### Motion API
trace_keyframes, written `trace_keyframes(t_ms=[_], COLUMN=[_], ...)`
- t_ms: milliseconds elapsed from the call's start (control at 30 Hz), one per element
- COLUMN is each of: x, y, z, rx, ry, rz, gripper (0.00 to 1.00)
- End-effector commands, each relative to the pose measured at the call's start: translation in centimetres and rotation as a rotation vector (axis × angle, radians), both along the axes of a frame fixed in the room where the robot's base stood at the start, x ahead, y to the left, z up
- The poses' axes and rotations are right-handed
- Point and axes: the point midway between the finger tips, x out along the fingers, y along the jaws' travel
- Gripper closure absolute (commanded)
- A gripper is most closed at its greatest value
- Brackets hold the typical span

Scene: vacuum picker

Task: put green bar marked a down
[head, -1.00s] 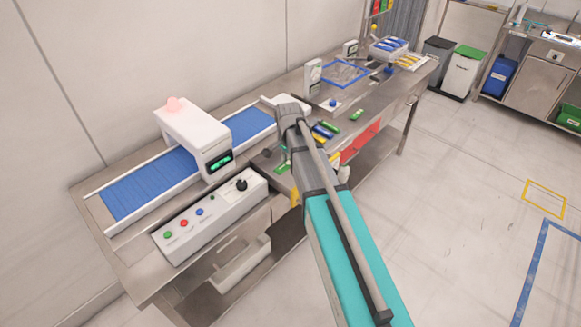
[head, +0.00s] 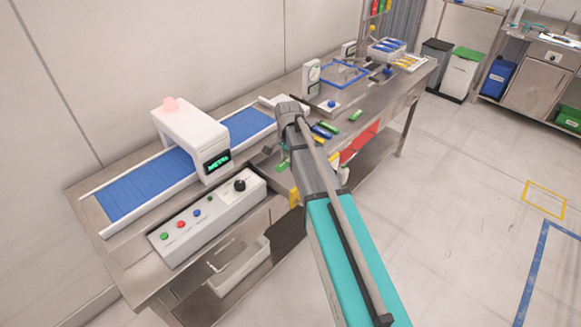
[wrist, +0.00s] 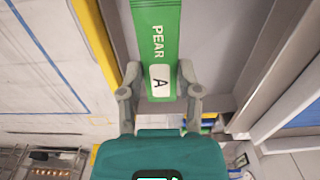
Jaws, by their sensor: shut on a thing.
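The green bar marked A (wrist: 157,50) is printed "PEAR" and shows in the wrist view. Its label end sits between the two fingers of my gripper (wrist: 158,82), which are shut on it. Behind the bar is a grey surface with raised edges. In the head view my arm hides most of the gripper. A small green patch beside the arm there may be the held bar; I cannot tell.
A metal detector (head: 190,138) straddles a blue conveyor belt (head: 130,188) on the steel bench. A control box (head: 210,213) stands in front. Other bars, including a green one (head: 355,115), lie beyond my arm. A blue-framed area (head: 345,73) is farther back.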

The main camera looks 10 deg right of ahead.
Motion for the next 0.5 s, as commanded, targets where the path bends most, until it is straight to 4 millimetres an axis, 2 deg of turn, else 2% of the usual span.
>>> trace_keyframes(t_ms=[33, 233, 500], x=[1.3, 4.6, 6.3], y=[-0.3, -1.2, -1.8], z=[-0.8, -2.4, -5.1], rx=[0.000, 0.000, 0.000], ry=[0.000, 0.000, 0.000], rz=[0.000, 0.000, 0.001], gripper=[1.00, 1.00, 1.00])
